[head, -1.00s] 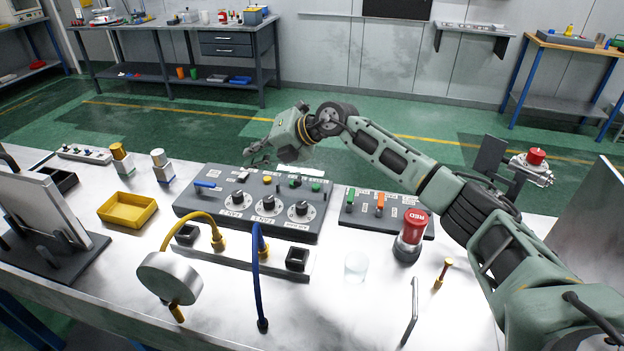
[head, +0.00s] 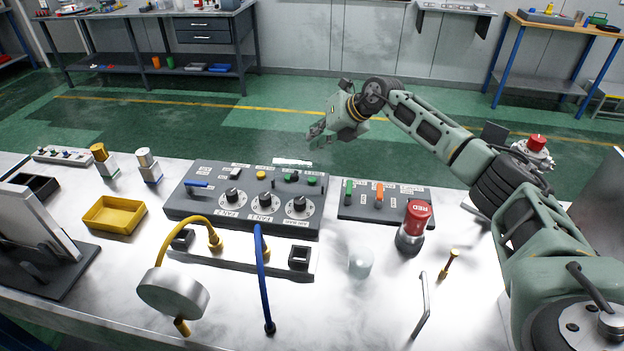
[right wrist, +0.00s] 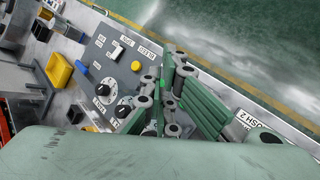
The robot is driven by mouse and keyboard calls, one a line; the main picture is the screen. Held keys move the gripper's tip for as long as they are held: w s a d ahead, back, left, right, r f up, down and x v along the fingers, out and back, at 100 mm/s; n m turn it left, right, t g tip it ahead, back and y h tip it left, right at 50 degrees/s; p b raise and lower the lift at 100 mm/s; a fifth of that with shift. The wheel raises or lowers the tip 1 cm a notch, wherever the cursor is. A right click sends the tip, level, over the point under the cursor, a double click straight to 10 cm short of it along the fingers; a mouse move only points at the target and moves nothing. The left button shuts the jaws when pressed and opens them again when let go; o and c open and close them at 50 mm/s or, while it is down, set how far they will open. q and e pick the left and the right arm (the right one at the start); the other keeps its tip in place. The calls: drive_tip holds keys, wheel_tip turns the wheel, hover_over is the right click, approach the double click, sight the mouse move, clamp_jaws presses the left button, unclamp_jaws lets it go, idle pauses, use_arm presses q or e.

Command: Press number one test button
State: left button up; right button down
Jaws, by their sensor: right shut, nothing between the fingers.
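The main grey control panel (head: 245,228) lies mid-bench with a yellow button (head: 261,174), green buttons (head: 311,181) and several dials. A smaller panel (head: 411,202) to its right has a green switch (head: 348,190) and an orange one. The labels are too small to tell which is test button one. My right gripper (head: 317,134) is shut and empty, raised beyond the panels' far edge. In the right wrist view its fingers (right wrist: 168,92) partly cover the main panel (right wrist: 125,72); the yellow button (right wrist: 136,66) shows beside them. My left gripper is out of view.
A gauge (head: 173,292) with a yellow hose, a blue hose (head: 263,285) and a yellow tray (head: 114,214) are to the left.

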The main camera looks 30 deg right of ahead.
wheel_tip(320, 180, down, 8)
drive_tip(key=b, duration=0.6)
drive_tip(key=shift+f+b, duration=0.3)
drive_tip(key=shift+f, duration=0.1)
idle(1.0)
drive_tip(key=shift+f, duration=0.4)
drive_tip(key=shift+f, duration=0.5)
idle(0.5)
idle(0.3)
drive_tip(key=shift+r+p, duration=0.6)
drive_tip(key=shift+r, duration=0.3)
